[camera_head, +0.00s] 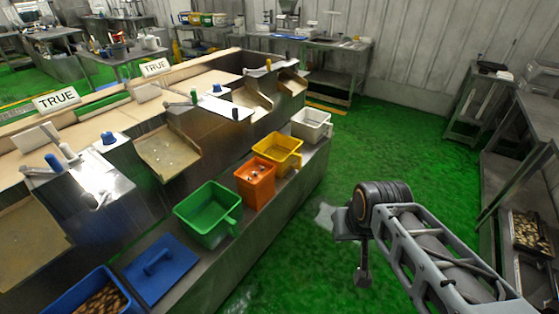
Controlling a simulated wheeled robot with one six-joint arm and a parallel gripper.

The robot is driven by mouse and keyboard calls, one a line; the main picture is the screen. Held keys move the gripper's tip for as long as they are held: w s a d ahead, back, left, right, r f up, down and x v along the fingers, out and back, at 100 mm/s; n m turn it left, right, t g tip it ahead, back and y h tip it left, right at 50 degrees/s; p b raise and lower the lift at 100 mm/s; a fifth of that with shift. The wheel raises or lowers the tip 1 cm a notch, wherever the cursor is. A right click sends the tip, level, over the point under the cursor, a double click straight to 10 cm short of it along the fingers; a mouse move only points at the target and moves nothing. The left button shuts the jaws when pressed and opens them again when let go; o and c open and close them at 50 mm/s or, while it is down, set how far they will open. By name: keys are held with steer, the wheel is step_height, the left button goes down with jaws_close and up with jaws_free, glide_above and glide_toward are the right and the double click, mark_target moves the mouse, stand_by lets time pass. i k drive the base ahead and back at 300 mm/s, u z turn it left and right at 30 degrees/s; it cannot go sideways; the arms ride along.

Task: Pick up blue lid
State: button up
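The blue lid (160,267) is a flat square with a raised handle in its middle. It lies on the low metal shelf (205,290) in front of the machine, at the lower left, between a blue bin and a green bin. My gripper (362,278) hangs from my arm over the green floor, well to the right of the lid and apart from it. The fingers are small and dark here, and I cannot tell whether they are open or shut. Nothing is clearly seen in them.
A blue bin (98,296) with brown contents stands left of the lid. A green bin (209,214), an orange bin (255,184), a yellow bin (278,153) and a white bin (311,124) stand to its right. Steel tables line the right. Green floor between is clear.

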mark_target(154, 273)
steer(key=u, duration=1.75)
